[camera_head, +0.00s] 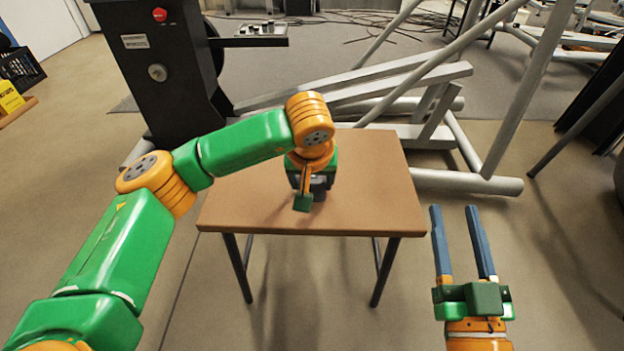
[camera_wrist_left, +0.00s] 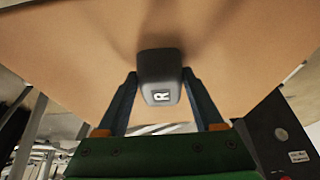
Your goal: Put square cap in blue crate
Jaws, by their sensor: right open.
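The square cap (camera_wrist_left: 160,76) is a dark grey rounded block with a white letter R on its face. In the left wrist view it sits between the fingertips of my left gripper (camera_wrist_left: 160,84), one finger against each side. In the head view my left gripper (camera_head: 310,187) is over the middle of the brown table (camera_head: 375,190); its fingers and the cap are largely hidden there by the wrist. I cannot tell whether the cap touches the tabletop. My right gripper (camera_head: 462,212) is open and empty, right of the table's front corner. I see no blue crate.
A black crate (camera_head: 20,68) stands on the floor at the far left beside a yellow sign (camera_head: 9,98). A black machine column (camera_head: 160,70) and grey metal beams (camera_head: 400,85) stand behind the table. The tabletop around my left gripper is clear.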

